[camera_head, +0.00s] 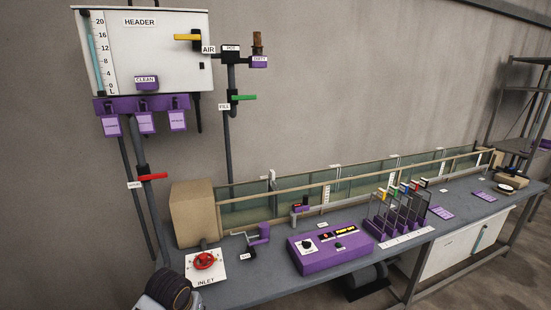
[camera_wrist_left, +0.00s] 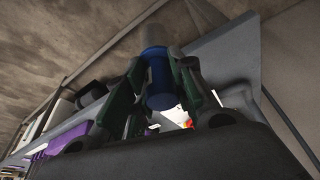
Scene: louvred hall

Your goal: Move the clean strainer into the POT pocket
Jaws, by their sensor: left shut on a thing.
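In the left wrist view my left gripper (camera_wrist_left: 158,92) is shut on a blue cylinder with a pale grey end (camera_wrist_left: 157,68), seemingly the clean strainer. Its fingers with green pads lie on both sides. The left gripper's fingers do not show in the head view. The POT pocket (camera_head: 231,57) is a black block on the pipe right of the header tank, and no strainer shows in it. The purple CLEAN holder (camera_head: 147,85) on the tank front looks empty. A brown strainer (camera_head: 257,44) stands upright in the purple DIRTY holder (camera_head: 259,62). My right gripper is not in view.
The white header tank (camera_head: 150,50) has a yellow AIR handle (camera_head: 187,37). A green lever (camera_head: 243,98) and a red lever (camera_head: 153,177) stick out from pipes. The bench (camera_head: 270,275) carries a glass flume, a purple control box (camera_head: 330,250) and a red inlet wheel (camera_head: 204,261).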

